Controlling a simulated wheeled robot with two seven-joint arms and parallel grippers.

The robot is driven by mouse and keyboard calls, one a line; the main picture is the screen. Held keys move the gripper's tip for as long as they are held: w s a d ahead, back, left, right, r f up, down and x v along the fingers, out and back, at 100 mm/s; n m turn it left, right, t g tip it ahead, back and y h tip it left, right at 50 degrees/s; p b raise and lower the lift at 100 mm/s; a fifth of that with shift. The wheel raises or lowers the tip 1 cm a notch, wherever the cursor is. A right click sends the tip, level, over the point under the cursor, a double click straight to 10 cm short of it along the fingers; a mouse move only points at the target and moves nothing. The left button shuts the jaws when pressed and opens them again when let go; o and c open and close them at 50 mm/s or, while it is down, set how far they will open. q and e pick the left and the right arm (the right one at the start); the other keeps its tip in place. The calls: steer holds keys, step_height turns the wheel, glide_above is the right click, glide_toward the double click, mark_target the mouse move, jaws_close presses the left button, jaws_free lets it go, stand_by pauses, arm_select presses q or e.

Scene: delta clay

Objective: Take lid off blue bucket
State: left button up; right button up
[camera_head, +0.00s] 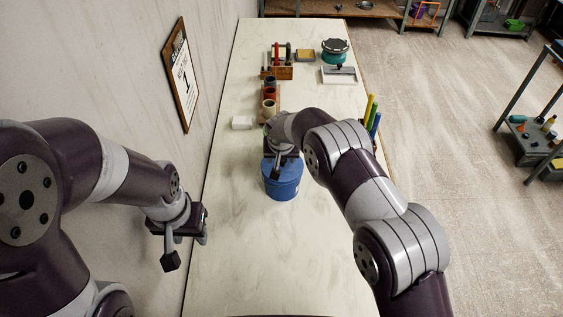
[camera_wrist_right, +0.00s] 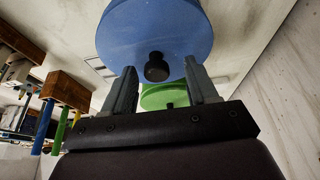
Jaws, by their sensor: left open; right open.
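The blue bucket (camera_head: 283,188) stands upright on the pale table, its top partly covered by my right gripper. My right gripper (camera_head: 281,162) is open at the top of the bucket. In the right wrist view, which looks upside down, the round blue lid (camera_wrist_right: 150,28) with a black knob (camera_wrist_right: 156,68) is close. The knob lies roughly between the open fingers (camera_wrist_right: 162,85); I cannot tell whether they touch it. My left gripper (camera_head: 178,248) is open and empty at the table's left edge, well apart from the bucket.
A green lid (camera_wrist_right: 165,96) with a dark knob shows behind the blue one. Small brown jars (camera_head: 269,95), a white block (camera_head: 242,122) and a wooden tool holder (camera_head: 277,72) stand beyond the bucket. Upright pens (camera_head: 372,112) stand at the right edge. The near table is clear.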

steer(key=shift+s+d, duration=0.1)
steer(key=shift+s, duration=0.05)
steer(key=shift+c, duration=0.7)
steer(key=shift+s+d+r, duration=0.1)
steer(key=shift+s+r, duration=0.05)
steer(key=c, duration=0.5)
jaws_close()
